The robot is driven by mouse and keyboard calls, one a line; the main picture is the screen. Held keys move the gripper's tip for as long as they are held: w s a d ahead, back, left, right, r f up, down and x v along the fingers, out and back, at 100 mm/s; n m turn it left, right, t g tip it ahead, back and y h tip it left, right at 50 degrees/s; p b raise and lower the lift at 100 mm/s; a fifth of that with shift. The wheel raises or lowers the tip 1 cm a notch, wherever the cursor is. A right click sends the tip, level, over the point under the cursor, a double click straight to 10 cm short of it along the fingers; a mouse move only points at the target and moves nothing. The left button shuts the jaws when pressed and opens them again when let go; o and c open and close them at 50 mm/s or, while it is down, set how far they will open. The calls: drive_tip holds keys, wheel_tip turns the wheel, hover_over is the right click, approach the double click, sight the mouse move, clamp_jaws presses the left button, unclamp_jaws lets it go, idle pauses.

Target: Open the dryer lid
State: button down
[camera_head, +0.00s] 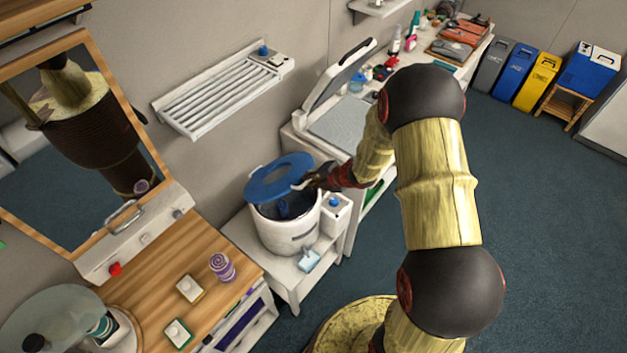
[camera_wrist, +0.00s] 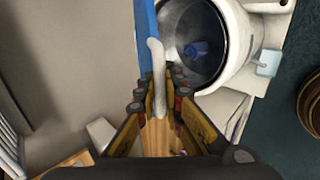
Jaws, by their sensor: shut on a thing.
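The dryer (camera_head: 290,232) is a white round tub with a dark inside, on a low white stand. Its blue lid (camera_head: 272,180) is raised and tilted above the tub, so the opening shows. In the wrist view the lid (camera_wrist: 147,35) is seen nearly edge-on, beside the open dark drum (camera_wrist: 205,50). My gripper (camera_head: 312,181) is at the lid's right edge. In the wrist view my gripper (camera_wrist: 162,85) has its fingers on both sides of a pale lid handle (camera_wrist: 157,62) and is shut on it. A blue part shows inside the drum.
A white box with a blue knob (camera_head: 335,212) stands right of the tub. A wooden counter (camera_head: 185,262) with a mirror (camera_head: 85,130) is at left. A wall rack (camera_head: 225,85) hangs above, and an open-lidded machine (camera_head: 330,120) stands behind. The floor at right is clear.

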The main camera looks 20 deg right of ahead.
drive_tip(key=shift+g, duration=0.3)
drive_tip(key=w+r+p, duration=0.1)
drive_tip(key=r+p, duration=0.1)
drive_tip(key=w+a+r+p, duration=0.1)
drive_tip(key=r, duration=0.1)
drive_tip(key=w+a+r+p, duration=0.1)
drive_tip(key=w+r+p, duration=0.1)
drive_tip(key=shift+a+p, duration=0.25)
drive_tip(key=shift+p, duration=0.1)
drive_tip(key=shift+w+a+r+p, duration=0.3)
drive_tip(key=shift+w+r+p, duration=0.2)
drive_tip(key=shift+w, duration=0.1)
drive_tip(key=shift+w+a+r+p, duration=0.35)
drive_tip(key=shift+w+r, duration=0.1)
drive_tip(key=shift+w, duration=0.1)
drive_tip(key=c, duration=2)
unclamp_jaws()
drive_tip(key=shift+s+d, duration=0.1)
drive_tip(key=shift+o, duration=0.4)
drive_tip(key=v, duration=1.2)
drive_tip(key=shift+c, duration=0.4)
